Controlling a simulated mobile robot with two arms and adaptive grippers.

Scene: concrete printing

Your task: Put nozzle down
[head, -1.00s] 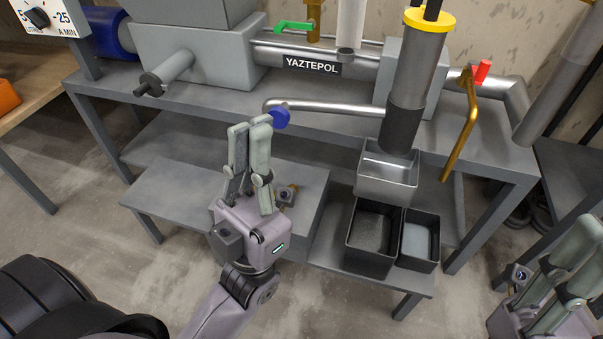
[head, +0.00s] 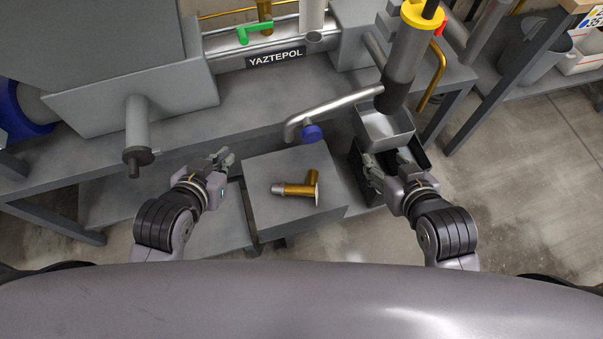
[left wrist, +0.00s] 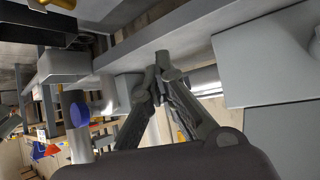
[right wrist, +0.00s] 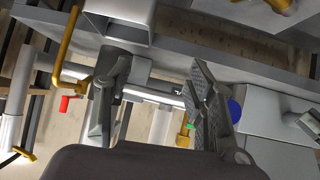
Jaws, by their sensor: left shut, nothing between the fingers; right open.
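The brass nozzle (head: 298,188), with a silver tip and a round flange, lies on its side on the grey block (head: 328,207) in the head view. Nothing holds it. My left gripper (head: 222,158) is shut and empty, left of the block and apart from the nozzle. Its closed fingertips (left wrist: 160,66) show in the left wrist view. My right gripper (head: 388,160) is open and empty, right of the block by the metal trays. Its spread fingers (right wrist: 157,90) show in the right wrist view.
A curved metal pipe (head: 345,104) with a blue knob (head: 312,133) hangs out behind the nozzle. A metal tray (head: 385,128) stands below the yellow-topped cylinder (head: 405,55) at right. The grey machine (head: 135,92) fills the back left. The block's top around the nozzle is clear.

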